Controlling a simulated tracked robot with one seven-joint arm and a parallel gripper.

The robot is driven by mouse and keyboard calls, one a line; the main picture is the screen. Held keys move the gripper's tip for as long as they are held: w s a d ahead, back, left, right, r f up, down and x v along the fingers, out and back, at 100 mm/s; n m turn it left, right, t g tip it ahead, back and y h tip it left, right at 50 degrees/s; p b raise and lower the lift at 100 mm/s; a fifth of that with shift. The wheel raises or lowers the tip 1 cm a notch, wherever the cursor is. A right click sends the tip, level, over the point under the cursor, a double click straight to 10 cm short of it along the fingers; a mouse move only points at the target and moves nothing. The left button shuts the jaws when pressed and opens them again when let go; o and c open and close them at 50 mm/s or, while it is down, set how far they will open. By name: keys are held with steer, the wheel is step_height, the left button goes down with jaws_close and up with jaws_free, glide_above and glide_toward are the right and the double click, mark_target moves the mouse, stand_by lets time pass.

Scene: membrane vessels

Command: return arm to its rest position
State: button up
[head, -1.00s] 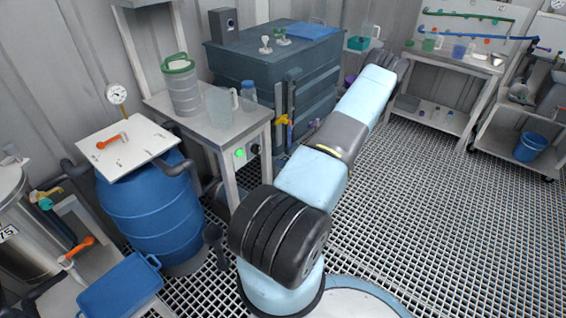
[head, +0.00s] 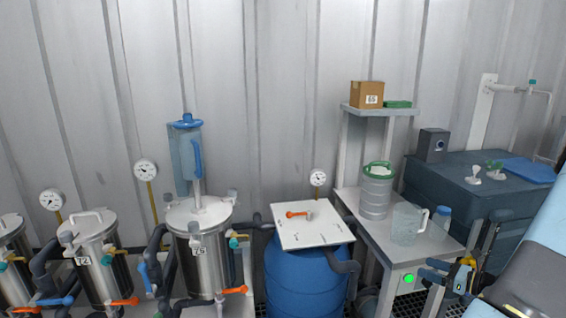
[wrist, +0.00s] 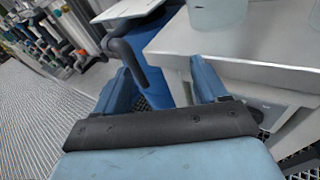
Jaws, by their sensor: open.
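My gripper (wrist: 160,70) shows in the wrist view with its two blue fingers spread apart. It is open, and nothing is held between the fingers. The blue barrel (wrist: 172,45) and a black pipe elbow (wrist: 128,55) show beyond the fingers. The white side table (wrist: 240,45) is at the right, with the base of a clear vessel (wrist: 208,14) on it.
In the head view, the barrel (head: 300,280) stands beside the table (head: 375,235), which bears a clear jug (head: 408,224) and a green-rimmed container (head: 376,190). Steel vessels (head: 205,260) stand at left, a dark tank (head: 470,205) at right. Grating floor (wrist: 40,130) lies open at left in the wrist view.

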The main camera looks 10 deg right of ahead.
steer(key=s+a+r+n+g+h, duration=0.25)
steer(key=a+r+n+g, duration=0.85)
steer(key=a+r+n, duration=0.75)
steer(key=s+a+r+n+t+h, duration=0.2)
steer(key=s+a+r+n, duration=0.3)
steer(key=s+r, duration=0.3)
steer(key=s+a+r+n+t+h, duration=0.1)
steer(key=s+a+r+n+h, duration=0.4)
steer(key=s+r, duration=0.4)
steer(key=shift+a+n+t, duration=0.4)
steer(key=shift+a+n, duration=0.25)
steer(key=shift+a, duration=0.35)
